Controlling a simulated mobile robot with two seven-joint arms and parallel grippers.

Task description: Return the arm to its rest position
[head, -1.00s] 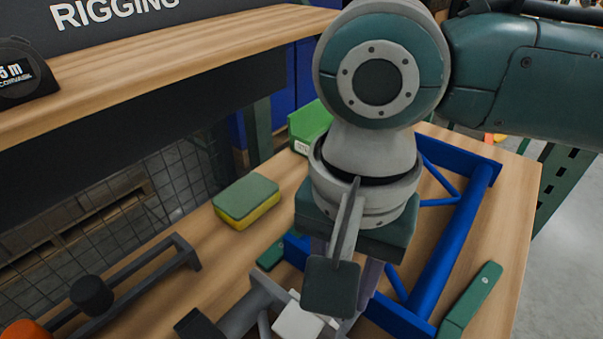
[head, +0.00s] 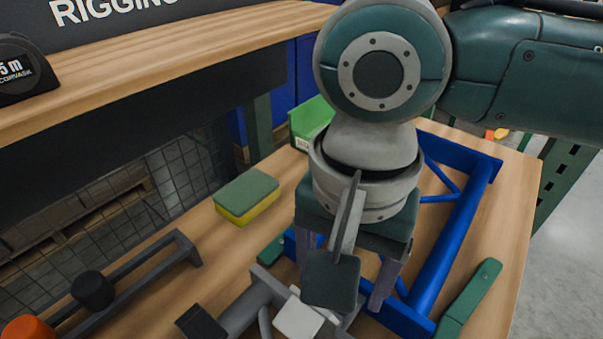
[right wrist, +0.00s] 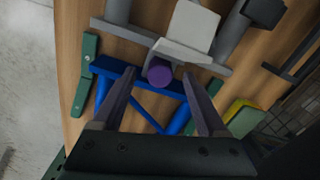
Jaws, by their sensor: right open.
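My right arm comes in from the right in the head view and hangs over the bench. Its gripper (head: 340,288) points down above the blue frame, and the right wrist view shows its two fingers apart (right wrist: 158,76). A purple round end piece (right wrist: 160,72) on a grey part shows between the fingertips in that view, with nothing clamped. Whether a fingertip touches it I cannot tell. A light grey block (head: 298,318) lies just below the gripper in the head view. My left gripper is not in view.
A blue tubular frame (head: 448,255) lies on the wooden bench around the gripper. A green-yellow sponge (head: 247,196), a green bin (head: 309,119) and a green strip (head: 468,300) are nearby. A shelf (head: 190,62) with a tape measure (head: 18,70) runs along the left.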

